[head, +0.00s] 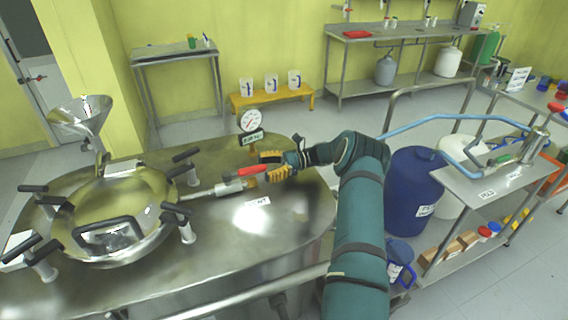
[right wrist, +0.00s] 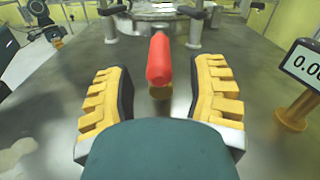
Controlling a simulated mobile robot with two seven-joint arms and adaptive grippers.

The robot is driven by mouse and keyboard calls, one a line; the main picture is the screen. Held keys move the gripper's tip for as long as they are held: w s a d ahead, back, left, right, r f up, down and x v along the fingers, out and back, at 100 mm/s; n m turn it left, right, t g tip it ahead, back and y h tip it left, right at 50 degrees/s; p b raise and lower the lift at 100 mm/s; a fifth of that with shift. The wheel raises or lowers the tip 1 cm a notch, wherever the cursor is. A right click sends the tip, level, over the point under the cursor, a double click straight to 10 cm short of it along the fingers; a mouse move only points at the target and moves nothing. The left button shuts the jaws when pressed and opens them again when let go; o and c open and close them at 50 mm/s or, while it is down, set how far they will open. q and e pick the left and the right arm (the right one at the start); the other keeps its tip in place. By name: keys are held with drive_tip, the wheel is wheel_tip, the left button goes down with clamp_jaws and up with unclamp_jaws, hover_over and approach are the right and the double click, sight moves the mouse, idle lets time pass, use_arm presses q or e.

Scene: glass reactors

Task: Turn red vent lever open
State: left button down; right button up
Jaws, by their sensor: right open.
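The red vent lever (head: 252,170) sits on a brass and steel valve fitting on top of the steel reactor lid (head: 230,220). In the right wrist view the red lever (right wrist: 159,60) points toward me between the two yellow-padded fingers. My right gripper (head: 270,167) is open around the lever's end, with a gap on each side of it. In the right wrist view the open gripper (right wrist: 160,90) shows no finger touching the lever. My left gripper does not show in the head view.
A round glass manway (head: 110,215) with black clamp handles is left of the valve. A dial gauge (head: 251,121) and a digital readout (head: 252,138) stand close behind my right gripper. The readout (right wrist: 303,65) also shows at right in the wrist view. A blue drum (head: 412,185) stands right of my arm.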

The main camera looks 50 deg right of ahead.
drive_tip(key=v, duration=0.8)
drive_tip(key=shift+s+d, duration=0.15)
drive_tip(key=shift+d, duration=0.15)
drive_tip(key=shift+s+d, duration=0.1)
drive_tip(key=shift+d, duration=0.05)
drive_tip(key=shift+r, duration=0.15)
